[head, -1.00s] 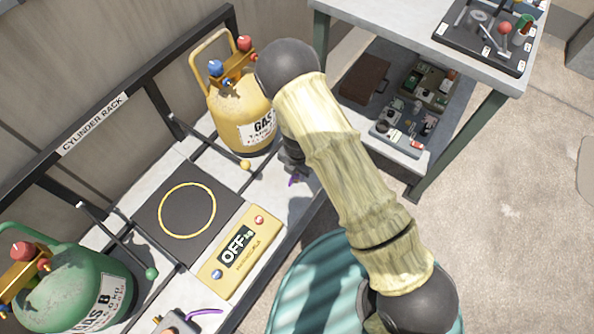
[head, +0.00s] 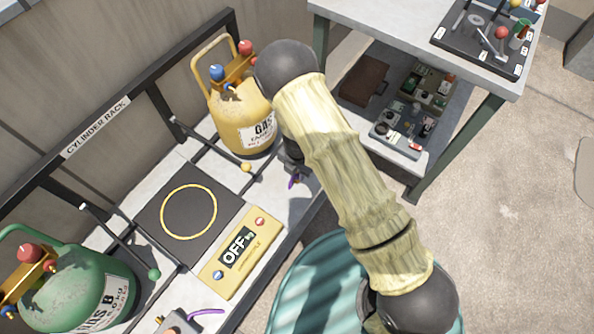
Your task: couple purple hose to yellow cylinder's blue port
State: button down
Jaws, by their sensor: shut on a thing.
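The yellow cylinder (head: 241,120) stands upright on the rack at the upper middle, with a brass valve block on top. Its blue knob (head: 217,72) is on the left of the block and a red knob on the right. My gripper (head: 294,175) is low, just right of the cylinder, mostly hidden behind my arm. A short bit of purple hose (head: 292,183) shows at the jaws, which are shut on it. Another piece of purple hose (head: 206,312) shows at the bottom by a grey device. The blue port's opening and the hose's end cannot be made out.
A green cylinder (head: 78,300) stands at the lower left. A black scale plate (head: 160,225) and its yellow display box reading OFF (head: 213,277) lie between. Thin rods with ball ends cross the rack. A workbench (head: 405,20) with tools stands at the upper right.

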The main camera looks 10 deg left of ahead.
jog(key=shift+r+p, duration=1.8)
jog(key=shift+p, duration=0.05)
